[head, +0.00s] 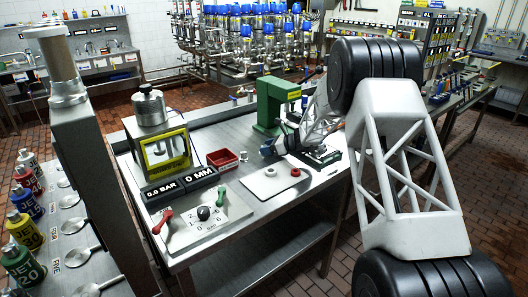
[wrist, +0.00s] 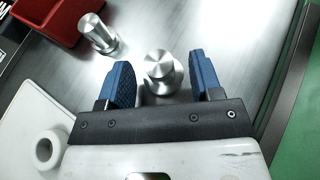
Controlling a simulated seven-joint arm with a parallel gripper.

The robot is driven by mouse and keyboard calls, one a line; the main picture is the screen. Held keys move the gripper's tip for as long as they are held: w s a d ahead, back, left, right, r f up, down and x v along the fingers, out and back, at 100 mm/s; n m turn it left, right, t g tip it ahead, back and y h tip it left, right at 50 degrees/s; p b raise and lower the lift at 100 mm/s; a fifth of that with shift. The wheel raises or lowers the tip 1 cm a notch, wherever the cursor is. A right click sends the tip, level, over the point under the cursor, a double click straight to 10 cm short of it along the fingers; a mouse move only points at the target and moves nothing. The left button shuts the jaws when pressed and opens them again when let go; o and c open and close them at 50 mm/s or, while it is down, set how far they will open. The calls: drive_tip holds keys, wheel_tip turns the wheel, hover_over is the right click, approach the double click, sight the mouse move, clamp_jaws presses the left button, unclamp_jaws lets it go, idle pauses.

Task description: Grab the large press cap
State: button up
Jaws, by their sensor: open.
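In the wrist view, a shiny metal cap with a round knob top and wider base (wrist: 160,72) stands on the steel bench between my gripper's blue fingers (wrist: 160,66). The fingers are open, with a gap on each side of it. A second, slimmer metal cap (wrist: 98,34) stands farther off at the upper left, beyond the left finger. By its wider base, the cap between the fingers looks like the large press cap. In the head view my gripper (head: 275,146) is low over the bench by the green press, and the cap between its fingers is not clearly visible.
A red bin (head: 222,159) stands left of my gripper. A green press (head: 270,112) rises just behind it. A white board (head: 262,187) with a red ring (head: 270,172) lies in front. A framed press unit (head: 160,140) stands at the bench's left.

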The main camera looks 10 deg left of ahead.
drive_tip(key=shift+c, duration=0.4)
drive_tip(key=c, duration=0.6)
drive_tip(key=shift+r, duration=0.15)
drive_tip(key=shift+r, duration=1.5)
drive_tip(key=shift+s+r, duration=0.2)
drive_tip(key=shift+s, duration=0.05)
drive_tip(key=s+d, duration=0.1)
drive_tip(key=s, duration=0.4)
drive_tip(key=s+d+r, duration=0.1)
drive_tip(key=s+d, duration=0.1)
drive_tip(key=s, duration=0.3)
drive_tip(key=s+d, duration=0.1)
drive_tip(key=s, duration=0.3)
drive_tip(key=shift+s+d+r, duration=0.15)
drive_tip(key=shift+s+d, duration=0.2)
drive_tip(key=shift+s, duration=0.05)
drive_tip(key=shift+w, duration=0.1)
